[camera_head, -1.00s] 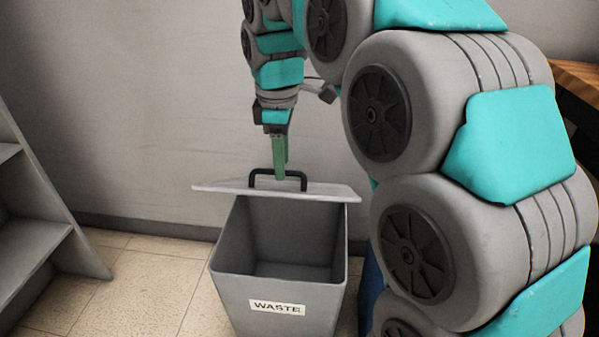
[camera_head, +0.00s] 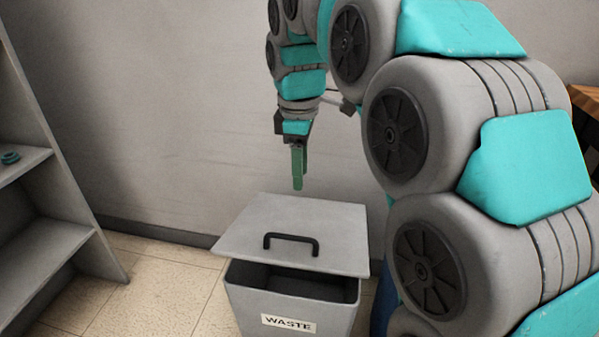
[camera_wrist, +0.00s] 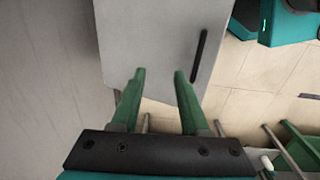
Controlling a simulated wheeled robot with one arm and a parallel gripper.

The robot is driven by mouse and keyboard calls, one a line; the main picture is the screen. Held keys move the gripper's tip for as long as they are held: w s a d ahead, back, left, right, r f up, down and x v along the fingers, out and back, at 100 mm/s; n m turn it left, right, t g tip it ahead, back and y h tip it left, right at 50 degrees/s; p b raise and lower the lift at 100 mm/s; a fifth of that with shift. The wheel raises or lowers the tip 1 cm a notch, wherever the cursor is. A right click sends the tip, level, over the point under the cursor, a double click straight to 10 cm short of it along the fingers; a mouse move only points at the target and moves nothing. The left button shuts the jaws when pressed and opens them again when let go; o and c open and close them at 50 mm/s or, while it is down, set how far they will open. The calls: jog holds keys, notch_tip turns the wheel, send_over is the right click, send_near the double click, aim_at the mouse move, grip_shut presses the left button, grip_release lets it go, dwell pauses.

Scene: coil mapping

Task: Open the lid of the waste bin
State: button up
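The grey waste bin (camera_head: 245,308) stands on the floor with a WASTE label on its front. Its light grey lid (camera_head: 330,225) is tilted partly open, with a dark gap under its front edge. The black handle (camera_head: 291,238) is near that edge. My gripper (camera_head: 298,186) has green fingers and points down above the rear part of the lid, apart from the handle. In the wrist view, the fingers (camera_wrist: 161,72) are spread with nothing between them. The lid (camera_wrist: 150,35) lies beyond them, and the handle (camera_wrist: 199,55) is to their right.
A plain wall is behind the bin. A wooden surface (camera_head: 584,99) shows at the right edge. Tiled floor (camera_head: 150,285) is clear left of the bin.

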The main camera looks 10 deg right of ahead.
notch_tip(320, 180, up, 6)
jog(key=w+p, duration=0.2)
jog(key=p, duration=0.1)
jog(key=shift+w+d+p, duration=0.2)
jog(key=shift+d+p, duration=0.2)
jog(key=shift+d, duration=0.05)
jog(key=shift+r, duration=0.15)
dwell(0.5)
